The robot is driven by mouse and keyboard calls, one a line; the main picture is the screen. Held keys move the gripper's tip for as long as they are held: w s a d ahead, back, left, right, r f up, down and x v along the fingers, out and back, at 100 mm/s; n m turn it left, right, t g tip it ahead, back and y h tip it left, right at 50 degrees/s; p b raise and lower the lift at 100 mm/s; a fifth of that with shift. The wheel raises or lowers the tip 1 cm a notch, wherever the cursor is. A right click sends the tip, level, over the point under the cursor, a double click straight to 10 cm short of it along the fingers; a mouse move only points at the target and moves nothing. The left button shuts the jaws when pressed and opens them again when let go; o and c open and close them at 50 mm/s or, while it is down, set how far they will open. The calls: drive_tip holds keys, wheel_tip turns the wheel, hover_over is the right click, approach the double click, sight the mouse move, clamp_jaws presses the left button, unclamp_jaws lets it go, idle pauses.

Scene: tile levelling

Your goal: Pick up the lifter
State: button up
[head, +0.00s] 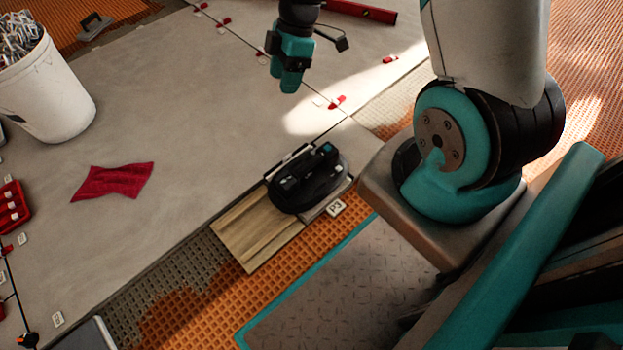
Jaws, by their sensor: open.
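The lifter (307,180) is a black device with a raised handle-like top and a small bluish part. It sits at the edge of the grey tiled floor, partly over a wood-look board (258,229) and a small grey piece. My gripper (290,86) is teal and hangs above the tiles, up the picture from the lifter and clearly apart from it. It points down with nothing seen in it. Its jaws are open, though the gap is hard to see. The underside of the lifter is hidden.
A white bucket (48,95) of clips stands at left, with a red cloth (113,181) and a red tray (13,210) nearby. Red clips (336,102) stick up along the tile joints. A tag marked P3 (336,208) lies beside the lifter.

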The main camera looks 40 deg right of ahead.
sight(311, 161)
drive_tip(key=s+d+f+n+b, duration=0.15)
drive_tip(key=d+f, duration=0.35)
drive_tip(key=f, duration=0.5)
drive_tip(key=s+d+f+n+b, duration=0.1)
drive_tip(key=d+f+n, duration=0.1)
drive_tip(key=d+f, duration=0.5)
drive_tip(key=shift+n, duration=0.25)
drive_tip(key=b+x, duration=0.2)
drive_tip(key=x, duration=0.2)
drive_tip(key=b+x, duration=0.2)
drive_tip(key=x, duration=0.3)
drive_tip(key=a+b+x, duration=0.1)
drive_tip(key=b+x, duration=0.1)
drive_tip(key=x, duration=0.3)
drive_tip(key=shift+s+b, duration=0.35)
drive_tip(key=shift+b, duration=0.05)
drive_tip(key=b+x, duration=0.5)
drive_tip(key=x, duration=0.1)
drive_tip(key=shift+w+a+r, duration=0.15)
drive_tip(key=shift+r, duration=0.1)
clamp_jaws()
